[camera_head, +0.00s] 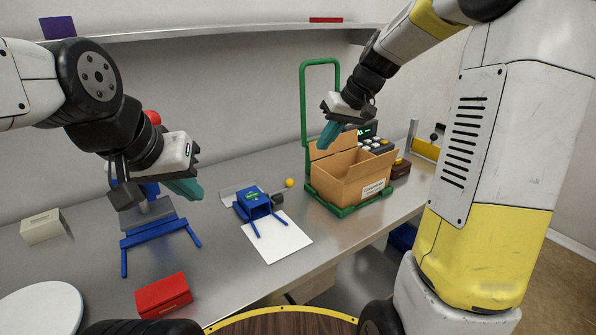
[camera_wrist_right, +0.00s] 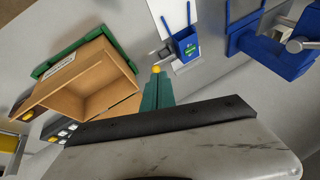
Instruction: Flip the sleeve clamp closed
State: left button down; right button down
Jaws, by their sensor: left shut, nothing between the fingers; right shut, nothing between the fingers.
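A blue device (camera_head: 252,203) with two thin rods stands beside a white sheet (camera_head: 279,237) in mid-table; it also shows in the right wrist view (camera_wrist_right: 186,47). A larger blue device (camera_head: 160,236) with a U-shaped frame and grey parts stands at the left; its upper part is partly hidden by my left arm. I cannot tell which of them is the sleeve clamp. My left gripper (camera_head: 187,189) is shut and empty, above and right of the larger device. My right gripper (camera_head: 328,137) is shut and empty above the cardboard box; its teal fingers fill the right wrist view's middle (camera_wrist_right: 157,90).
A red box (camera_head: 163,296) is at the front edge, a white block (camera_head: 41,227) and a white disc (camera_head: 42,308) at the left. A shelf runs above.

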jog(key=n+y, duration=0.1)
jog(key=y, duration=0.1)
send_near(293, 182)
jog(key=w+d+r, duration=0.2)
jog(key=d, duration=0.1)
jog(key=shift+s+g, duration=0.2)
jog(key=shift+g, duration=0.2)
jog(key=shift+f, duration=0.1)
jog(key=x, duration=1)
jog(key=shift+s+a, duration=0.6)
jog(key=shift+a, duration=0.35)
